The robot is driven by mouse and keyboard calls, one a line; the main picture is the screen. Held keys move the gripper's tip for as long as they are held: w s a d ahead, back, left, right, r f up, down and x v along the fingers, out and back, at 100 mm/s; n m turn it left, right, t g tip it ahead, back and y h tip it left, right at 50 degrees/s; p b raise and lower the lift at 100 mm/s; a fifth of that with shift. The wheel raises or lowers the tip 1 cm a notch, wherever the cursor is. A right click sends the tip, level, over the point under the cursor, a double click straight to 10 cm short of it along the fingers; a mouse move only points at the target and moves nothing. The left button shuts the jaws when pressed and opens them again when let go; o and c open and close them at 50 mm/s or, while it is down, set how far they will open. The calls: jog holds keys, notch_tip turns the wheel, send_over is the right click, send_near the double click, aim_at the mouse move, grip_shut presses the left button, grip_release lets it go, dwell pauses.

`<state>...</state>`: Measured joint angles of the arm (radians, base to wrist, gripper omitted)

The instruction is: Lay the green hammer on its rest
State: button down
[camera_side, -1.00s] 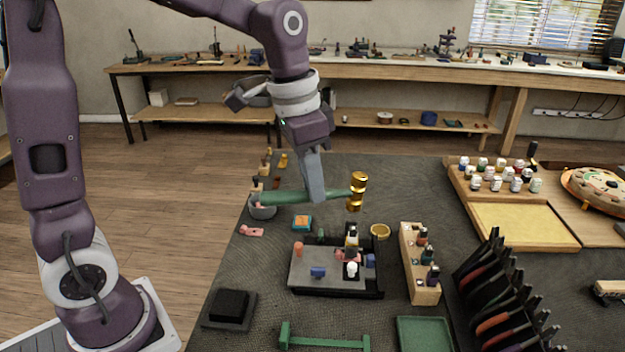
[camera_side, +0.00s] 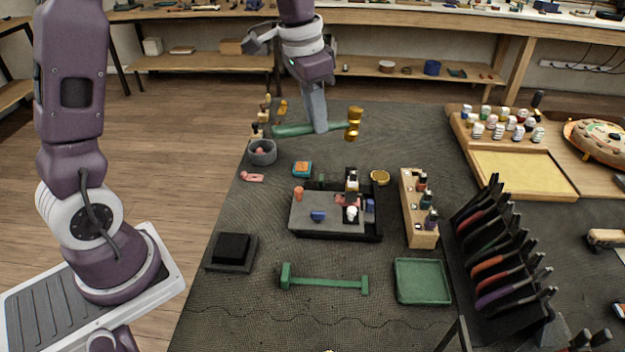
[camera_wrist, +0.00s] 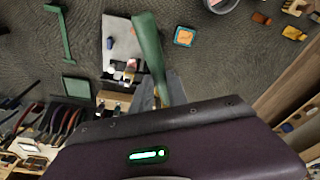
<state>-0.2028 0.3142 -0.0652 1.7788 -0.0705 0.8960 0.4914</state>
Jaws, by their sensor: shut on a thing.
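The green hammer (camera_side: 292,130) has a green handle and a brass head (camera_side: 354,124). My gripper (camera_side: 318,128) is shut on its handle and holds it level above the far part of the bench mat. The head points right in the side view. In the wrist view the green handle (camera_wrist: 148,45) runs up from the fingers; the head is hidden. The green rest (camera_side: 325,283), a low bar with raised ends, stands empty at the near side of the mat. It also shows at the upper left of the wrist view (camera_wrist: 66,38).
Between hammer and rest stands a dark tray with a grey plate (camera_side: 330,212) and small coloured pieces. A green tray (camera_side: 422,281) is right of the rest, a black block (camera_side: 232,248) left. A wooden stamp holder (camera_side: 419,210) and a tool rack (camera_side: 500,255) stand right.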

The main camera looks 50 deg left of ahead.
jog(key=s+d+f+m+h, duration=0.1)
jog(key=s+d+f+m, duration=0.1)
jog(key=s+d, duration=0.5)
jog(key=s+d+f+m+h, duration=0.1)
jog(key=s+d+m, duration=0.3)
jog(key=s+d, duration=0.4)
jog(key=shift+d+f+m, duration=0.3)
jog(key=shift+d+f, duration=0.2)
jog(key=shift+d, duration=0.65)
jog(key=shift+s, duration=0.1)
jog(key=shift+f, duration=3.4)
jog(key=shift+f, duration=0.45)
jog(key=c, duration=1.7)
grip_release()
jog(key=shift+c, duration=0.2)
jog(key=o, duration=0.5)
jog(key=shift+o, duration=0.2)
